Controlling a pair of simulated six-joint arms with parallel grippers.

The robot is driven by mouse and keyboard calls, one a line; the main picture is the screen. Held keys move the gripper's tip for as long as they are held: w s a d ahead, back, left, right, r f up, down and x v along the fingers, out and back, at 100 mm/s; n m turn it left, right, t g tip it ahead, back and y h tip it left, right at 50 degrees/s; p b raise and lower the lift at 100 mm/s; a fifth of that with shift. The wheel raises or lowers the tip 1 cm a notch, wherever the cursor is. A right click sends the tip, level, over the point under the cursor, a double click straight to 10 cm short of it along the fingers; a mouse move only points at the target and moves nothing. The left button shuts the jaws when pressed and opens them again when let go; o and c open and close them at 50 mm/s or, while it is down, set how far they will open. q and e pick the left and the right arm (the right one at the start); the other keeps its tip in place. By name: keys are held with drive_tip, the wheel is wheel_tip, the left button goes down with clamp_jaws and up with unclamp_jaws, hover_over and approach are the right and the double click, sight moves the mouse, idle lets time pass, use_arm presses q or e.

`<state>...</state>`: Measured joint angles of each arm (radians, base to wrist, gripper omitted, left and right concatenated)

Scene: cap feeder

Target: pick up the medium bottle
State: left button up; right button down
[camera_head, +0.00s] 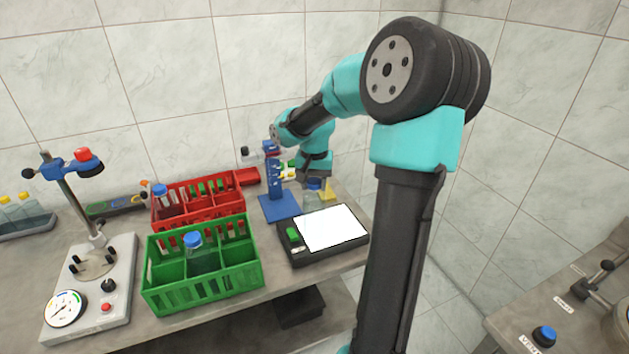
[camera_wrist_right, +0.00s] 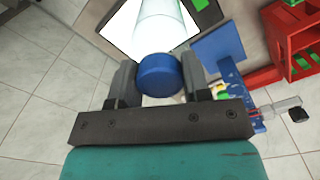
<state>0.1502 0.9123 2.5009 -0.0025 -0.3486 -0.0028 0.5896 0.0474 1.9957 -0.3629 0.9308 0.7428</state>
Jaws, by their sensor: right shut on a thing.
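My right gripper (camera_wrist_right: 159,84) is shut on a clear bottle with a blue cap (camera_wrist_right: 160,75). The fingers sit on either side of the cap, and the bottle's glass body (camera_wrist_right: 157,22) extends beyond it over the white panel. In the head view this bottle (camera_head: 312,198) is beside the scale, partly hidden by my right gripper (camera_head: 314,180). Another blue-capped bottle (camera_head: 194,243) stands in the green crate, and one (camera_head: 161,195) stands in the red crate. I cannot tell their relative sizes for certain. My left gripper is not in view.
The green crate (camera_head: 205,293) and red crate (camera_head: 215,180) stand left of the black scale with its white panel (camera_head: 331,228). A blue stand (camera_head: 278,208) is close to my right gripper. A clamp stand with a gauge (camera_head: 66,309) is at the left.

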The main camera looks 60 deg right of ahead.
drive_tip(key=s+a+r, duration=0.1)
drive_tip(key=s+a, duration=0.5)
drive_tip(key=a, duration=0.5)
drive_tip(key=shift+s+a+r, duration=0.15)
drive_tip(key=shift+s+a, duration=0.1)
drive_tip(key=shift+a, duration=0.15)
